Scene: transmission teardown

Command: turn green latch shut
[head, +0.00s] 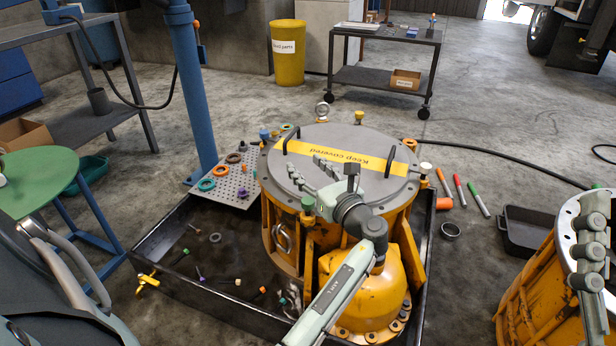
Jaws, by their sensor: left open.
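The green latch (308,204) is a small green knob on the front-left rim of the round grey cover (340,190), which has a yellow "Keep covered" band. The cover sits on a yellow-orange housing (318,240). My left gripper (306,172) is over the cover, just behind the green latch in the picture, with its fingers toward the left. It is open and holds nothing that I can see. I cannot tell whether it touches the cover. My left wrist and forearm cover the front-right part of the rim.
Blue (264,134) and yellow (359,117) knobs stand on the same rim. Two black handles rise from the cover. A black tray (160,236) with loose parts lies around the housing. A perforated plate (238,186) holds rings. Another orange housing (535,290) stands at right.

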